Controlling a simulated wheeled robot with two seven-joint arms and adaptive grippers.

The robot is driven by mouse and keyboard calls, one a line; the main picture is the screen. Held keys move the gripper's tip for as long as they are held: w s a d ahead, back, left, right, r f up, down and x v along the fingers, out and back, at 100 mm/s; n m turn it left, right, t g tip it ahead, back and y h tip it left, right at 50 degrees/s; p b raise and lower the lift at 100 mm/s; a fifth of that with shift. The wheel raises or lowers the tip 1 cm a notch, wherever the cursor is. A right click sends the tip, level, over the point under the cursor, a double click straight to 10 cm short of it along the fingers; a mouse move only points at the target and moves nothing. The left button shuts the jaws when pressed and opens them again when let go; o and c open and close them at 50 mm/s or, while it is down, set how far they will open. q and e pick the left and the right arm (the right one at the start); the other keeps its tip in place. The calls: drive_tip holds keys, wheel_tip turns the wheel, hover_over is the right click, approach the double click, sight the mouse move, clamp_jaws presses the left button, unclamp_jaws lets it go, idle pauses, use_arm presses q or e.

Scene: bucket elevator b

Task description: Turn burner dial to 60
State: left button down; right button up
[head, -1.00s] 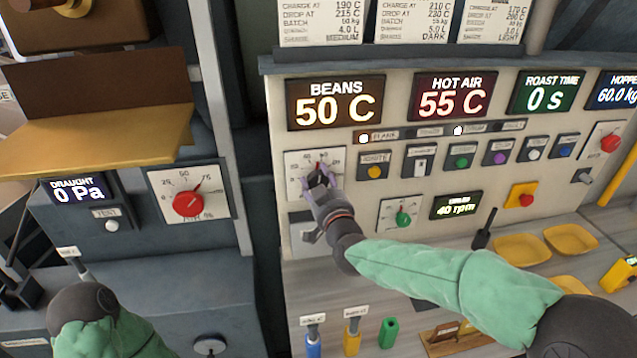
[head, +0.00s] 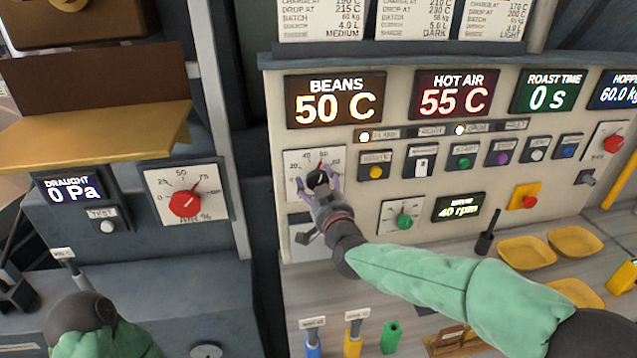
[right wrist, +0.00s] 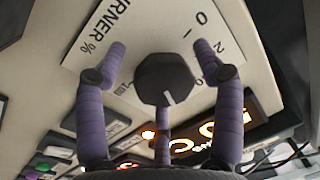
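The burner dial is a dark knob (right wrist: 165,80) on a white scale plate (head: 296,162), left of the panel below the BEANS display. Its pointer points roughly up in the head view, near the 60 mark; the exact reading is too small to tell. My right gripper (head: 320,184) is at the dial. In the right wrist view my right gripper (right wrist: 161,60) has its purple fingers spread around the knob, two at the sides with visible gaps and one behind it. Much of the scale is hidden by knob and fingers. My left gripper is out of view.
The BEANS display (head: 335,101) reads 50 C and the HOT AIR display (head: 451,93) 55 C. A green dial (head: 403,222) sits close to the right of my right gripper. Buttons such as the yellow one (head: 376,172) lie right of the burner dial. A red dial (head: 184,204) is further left.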

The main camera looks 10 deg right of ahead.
drive_tip(key=shift+r, duration=0.2)
drive_tip(key=shift+s+d, duration=0.1)
drive_tip(key=shift+s, duration=0.05)
drive_tip(key=s+d, duration=0.1)
drive_tip(key=s, duration=1)
drive_tip(key=shift+s, duration=0.3)
drive_tip(key=shift+f, duration=0.2)
